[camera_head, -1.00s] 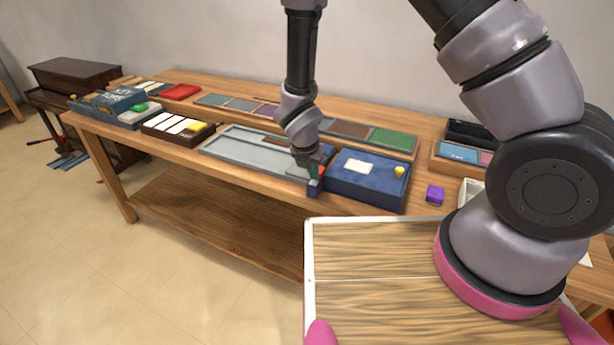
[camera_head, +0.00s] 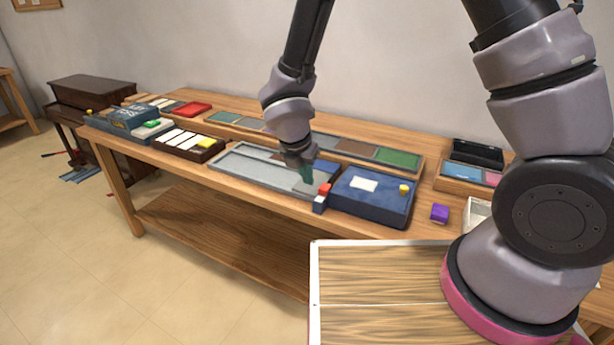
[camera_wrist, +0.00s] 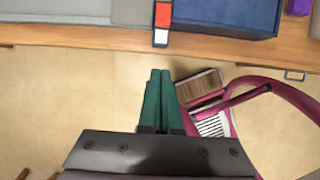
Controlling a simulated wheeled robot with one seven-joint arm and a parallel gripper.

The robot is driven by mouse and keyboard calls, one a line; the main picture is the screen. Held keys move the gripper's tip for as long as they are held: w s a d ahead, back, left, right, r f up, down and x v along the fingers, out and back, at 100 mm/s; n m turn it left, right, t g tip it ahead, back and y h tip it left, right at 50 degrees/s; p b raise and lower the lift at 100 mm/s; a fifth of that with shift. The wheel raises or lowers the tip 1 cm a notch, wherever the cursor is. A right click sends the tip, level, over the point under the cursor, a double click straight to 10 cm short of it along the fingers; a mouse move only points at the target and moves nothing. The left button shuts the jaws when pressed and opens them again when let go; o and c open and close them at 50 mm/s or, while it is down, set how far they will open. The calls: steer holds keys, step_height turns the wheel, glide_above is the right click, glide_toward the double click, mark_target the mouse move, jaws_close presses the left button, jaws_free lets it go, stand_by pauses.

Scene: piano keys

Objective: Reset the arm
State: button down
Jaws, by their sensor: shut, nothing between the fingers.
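My gripper (camera_head: 306,176) is in front of the long wooden table, its dark green fingers together and empty. In the wrist view the closed fingertips (camera_wrist: 160,75) show against the floor, short of the table's front edge. A small red block part (camera_head: 324,189) with a white and dark blue part below it is at the table's front edge, just right of my gripper. It also shows in the wrist view (camera_wrist: 163,16), beyond the fingertips and apart from them.
A grey tray (camera_head: 240,173) and a blue box (camera_head: 350,205) with a white card and yellow knob lie by the gripper. A purple cube (camera_head: 439,213) sits farther right. A piano-like cabinet (camera_head: 90,92) stands at left.

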steer(key=w+d+r+m, duration=0.3)
steer(key=d+r+m, duration=1.3)
steer(key=r, duration=0.3)
steer(key=s+d+r+m+t+y, duration=0.1)
steer(key=s+d+r+m+y, duration=0.1)
steer(key=s+d+r+m, duration=0.3)
steer(key=s+d+r+m+t+y, duration=0.2)
steer(key=s+d+r+m, duration=0.2)
steer(key=s+r+m, duration=0.3)
step_height(320, 180, up, 4)
steer(key=m, duration=0.6)
steer(key=shift+d+m, duration=0.35)
steer(key=shift+m, duration=0.05)
